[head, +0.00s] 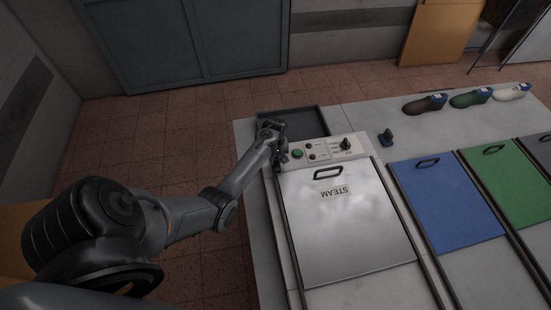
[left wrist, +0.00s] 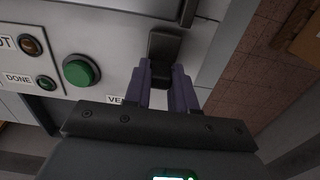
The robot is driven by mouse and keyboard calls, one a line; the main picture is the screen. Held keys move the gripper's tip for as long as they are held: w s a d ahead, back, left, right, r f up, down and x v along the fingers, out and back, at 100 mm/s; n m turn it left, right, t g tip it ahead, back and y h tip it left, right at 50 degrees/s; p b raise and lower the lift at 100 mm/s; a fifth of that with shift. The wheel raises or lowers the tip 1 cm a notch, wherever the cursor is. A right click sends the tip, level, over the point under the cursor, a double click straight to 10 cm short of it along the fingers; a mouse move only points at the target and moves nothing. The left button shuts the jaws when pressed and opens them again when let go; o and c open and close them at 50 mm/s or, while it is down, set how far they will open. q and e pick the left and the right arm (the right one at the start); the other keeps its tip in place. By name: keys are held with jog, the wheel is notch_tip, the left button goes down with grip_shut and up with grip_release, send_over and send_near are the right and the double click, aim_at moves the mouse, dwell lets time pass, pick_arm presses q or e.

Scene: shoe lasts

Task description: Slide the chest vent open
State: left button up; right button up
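The chest is the steam chest, with a silver lid (head: 339,222) labelled STEAM and a white control panel (head: 325,151) at its far end. A dark vent handle (left wrist: 164,46) stands at the panel's edge in the left wrist view, beside a partly covered label starting "VE". My left gripper (left wrist: 164,80) has its two purple fingers apart, with the lower part of the handle between their tips. Whether they press on it, I cannot tell. In the head view the left gripper (head: 274,138) is at the panel's left end and hides the handle. My right gripper is not in view.
A green button (left wrist: 81,71) is close beside the left fingers. A dark tray (head: 301,121) lies behind the panel. Blue (head: 446,198) and green (head: 498,182) lids are to the right. Several shoe lasts (head: 470,99) stand at the back right.

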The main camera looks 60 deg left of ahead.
pick_arm(q)
grip_shut()
jog(key=a+b, duration=0.1)
jog(key=w+a+b, duration=0.1)
jog(key=a+b, duration=0.1)
jog(key=a, duration=0.1)
jog(key=shift+w+a+f, duration=0.1)
jog(key=shift+w+f, duration=0.1)
jog(key=shift+w, duration=0.05)
jog(key=shift+a+r, duration=0.1)
jog(key=shift+a, duration=0.2)
jog(key=shift+d, duration=0.1)
jog(key=shift+o, duration=1.4)
grip_release()
jog(key=o, duration=0.3)
jog(key=shift+r, duration=0.1)
